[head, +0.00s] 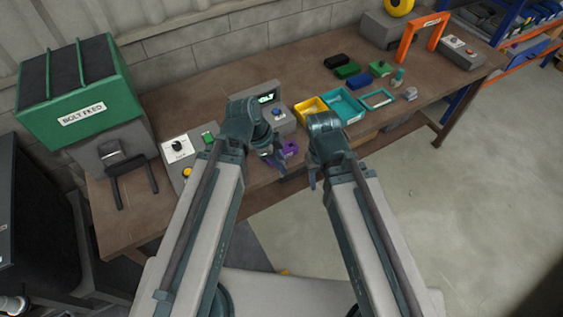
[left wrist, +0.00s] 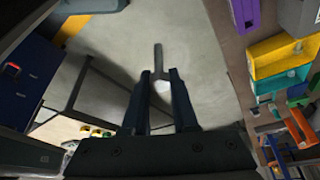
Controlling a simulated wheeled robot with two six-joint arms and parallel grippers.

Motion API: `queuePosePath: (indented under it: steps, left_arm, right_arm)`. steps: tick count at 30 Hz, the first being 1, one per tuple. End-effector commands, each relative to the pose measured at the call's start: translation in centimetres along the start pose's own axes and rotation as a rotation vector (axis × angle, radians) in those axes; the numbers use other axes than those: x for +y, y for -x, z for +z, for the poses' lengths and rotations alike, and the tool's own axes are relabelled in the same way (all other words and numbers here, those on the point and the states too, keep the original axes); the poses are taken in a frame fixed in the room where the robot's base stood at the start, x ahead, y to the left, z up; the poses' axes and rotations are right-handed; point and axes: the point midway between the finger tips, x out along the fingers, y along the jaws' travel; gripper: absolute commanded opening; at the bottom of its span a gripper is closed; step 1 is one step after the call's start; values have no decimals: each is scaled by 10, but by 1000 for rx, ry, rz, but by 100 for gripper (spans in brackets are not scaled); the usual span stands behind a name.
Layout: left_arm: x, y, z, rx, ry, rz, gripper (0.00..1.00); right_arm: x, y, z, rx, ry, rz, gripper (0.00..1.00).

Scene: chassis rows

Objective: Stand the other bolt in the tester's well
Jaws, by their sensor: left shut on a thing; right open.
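My left gripper (left wrist: 160,76) is shut on a grey bolt (left wrist: 158,57) in the left wrist view; the bolt's shank sticks out past the fingertips. In the head view my left gripper (head: 275,160) is at the table's front edge, beside a purple block (head: 290,149). The bolt cannot be made out there. The tester seems to be the grey box (head: 284,127) with a lit green display (head: 266,98) and a blue button, behind my left gripper. Its well cannot be made out. My right gripper (head: 312,180) is open and empty, in front of the table edge.
A yellow bin (head: 309,112) and a teal bin (head: 344,106) stand right of the tester. A green bolt feed (head: 78,85) and a control box with a dial (head: 178,146) are on the left. An orange arch (head: 421,35) stands far right. Clear floor lies right of the bench.

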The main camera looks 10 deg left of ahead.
Motion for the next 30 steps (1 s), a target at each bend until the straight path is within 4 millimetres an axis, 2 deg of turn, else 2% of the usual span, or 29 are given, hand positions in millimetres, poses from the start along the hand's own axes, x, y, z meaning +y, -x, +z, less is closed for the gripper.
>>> queuePosePath:
  steps: [1,15,26,30]
  left_arm:
    - [0,11,-5,0,0,0,0]
    - [0,58,-24,0,0,0,0]
    - [-1,56,-23,0,0,0,0]
    - [-13,57,-17,-1,-1,0,0]
  right_arm:
    - [1,12,1,0,0,0,50]
    - [6,62,4,0,-13,-3,50]
    - [5,60,4,0,-13,-3,50]
    - [5,59,4,0,-13,-2,50]
